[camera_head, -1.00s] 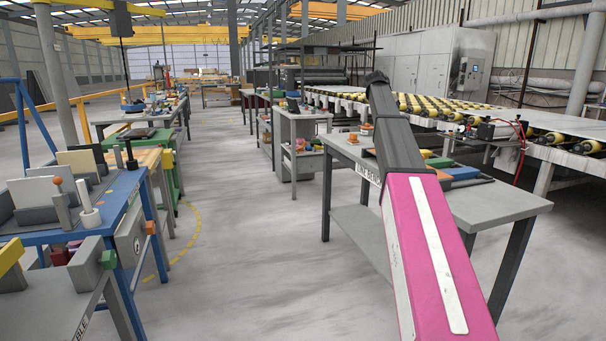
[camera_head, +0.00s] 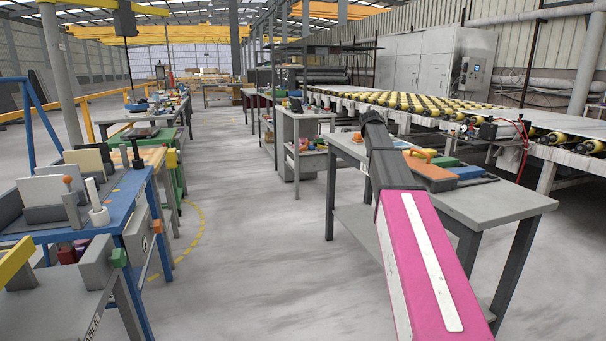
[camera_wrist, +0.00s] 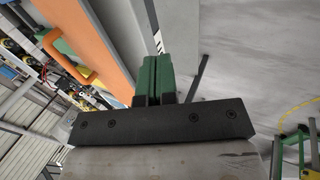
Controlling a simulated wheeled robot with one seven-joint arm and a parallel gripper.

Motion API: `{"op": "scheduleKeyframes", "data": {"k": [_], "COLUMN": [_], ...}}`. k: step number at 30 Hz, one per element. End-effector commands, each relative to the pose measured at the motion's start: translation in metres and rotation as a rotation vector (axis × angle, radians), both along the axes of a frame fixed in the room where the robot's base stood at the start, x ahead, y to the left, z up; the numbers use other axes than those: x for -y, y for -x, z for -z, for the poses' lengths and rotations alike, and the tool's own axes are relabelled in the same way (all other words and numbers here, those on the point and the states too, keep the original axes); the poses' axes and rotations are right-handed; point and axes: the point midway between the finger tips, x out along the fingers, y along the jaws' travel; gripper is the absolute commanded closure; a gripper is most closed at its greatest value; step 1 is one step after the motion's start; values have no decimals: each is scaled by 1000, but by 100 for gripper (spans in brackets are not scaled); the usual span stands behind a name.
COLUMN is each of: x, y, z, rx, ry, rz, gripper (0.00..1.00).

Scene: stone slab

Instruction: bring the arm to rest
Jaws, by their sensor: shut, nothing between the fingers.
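My arm (camera_head: 425,265) reaches forward over the grey workbench on the right in the head view, with its pink section nearest and its dark far end (camera_head: 375,140) beyond. My gripper (camera_wrist: 154,62) shows in the wrist view, where its two green fingers are pressed together with nothing between them. The gripper itself cannot be made out in the head view, hidden behind the arm. In the wrist view an orange panel (camera_wrist: 95,50) with an orange handle is close to the left of the fingers, with a gap between.
The grey workbench (camera_head: 500,205) carries an orange case (camera_head: 428,172), a blue one (camera_head: 465,172) and a green one. A roller conveyor (camera_head: 420,108) runs behind it. A blue-framed bench (camera_head: 125,205) stands on the left. The aisle floor (camera_head: 245,235) between is clear.

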Motion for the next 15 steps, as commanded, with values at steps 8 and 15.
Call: {"op": "scheduleKeyframes", "data": {"k": [8,15], "x": [-39,-72], "y": [79,156], "z": [136,232], "rx": [-15,-30], "ry": [-116,-219], "rz": [32,82], "gripper": [100,100]}}
